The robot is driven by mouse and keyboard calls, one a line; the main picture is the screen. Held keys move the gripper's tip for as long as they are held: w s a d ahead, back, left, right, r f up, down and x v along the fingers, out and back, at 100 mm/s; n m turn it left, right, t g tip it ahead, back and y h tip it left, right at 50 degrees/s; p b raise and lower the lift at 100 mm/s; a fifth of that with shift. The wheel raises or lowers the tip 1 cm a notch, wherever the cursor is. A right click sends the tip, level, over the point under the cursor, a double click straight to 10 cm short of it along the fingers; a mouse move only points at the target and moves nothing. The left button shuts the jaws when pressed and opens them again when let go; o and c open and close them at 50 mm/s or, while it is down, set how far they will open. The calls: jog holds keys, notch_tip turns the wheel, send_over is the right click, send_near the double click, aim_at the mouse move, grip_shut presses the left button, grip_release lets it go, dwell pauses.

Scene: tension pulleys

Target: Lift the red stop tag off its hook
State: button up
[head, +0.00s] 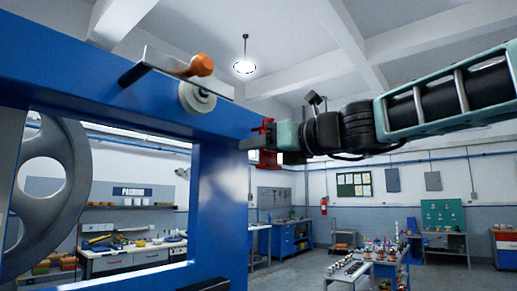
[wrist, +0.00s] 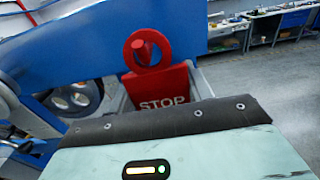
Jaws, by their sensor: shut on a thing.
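The red stop tag (wrist: 160,84) hangs against the blue frame in the wrist view, with the word STOP partly covered at its lower edge. Its ring (wrist: 129,48) appears around the red hook (wrist: 142,49) on the frame. In the head view the tag (head: 267,158) shows as a small red patch at the right end of the blue beam. My gripper (head: 259,142) comes in from the right and is shut on the tag. In the wrist view my gripper's body covers the lower part of the tag, and the fingertips are mostly hidden.
The blue frame (head: 120,100) fills the left of the head view. A lever with an orange knob (head: 201,65) and a grey spoked wheel (head: 45,190) are on it. Benches stand farther back, including a cluttered table (head: 365,270).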

jog(key=shift+s+d+r, duration=0.2)
jog(key=shift+r, duration=0.6)
jog(key=shift+v, duration=0.8)
jog(key=shift+c, duration=0.3)
jog(key=shift+a, duration=0.1)
jog(key=shift+c, duration=0.2)
jog(key=shift+s+d+f+b, duration=0.1)
jog(key=shift+s+d+b, duration=0.1)
jog(key=shift+d+b, duration=0.15)
jog(key=shift+s+d, duration=0.2)
jog(key=shift+d, duration=0.05)
jog(key=shift+s+d, duration=0.15)
jog(key=shift+s+d+b, duration=0.25)
jog(key=shift+d+b, duration=0.05)
jog(key=shift+b, duration=0.05)
jog(key=shift+s+d, duration=0.2)
jog(key=shift+d, duration=0.1)
jog(key=shift+b+v, duration=0.85)
jog(key=shift+v, duration=1.25)
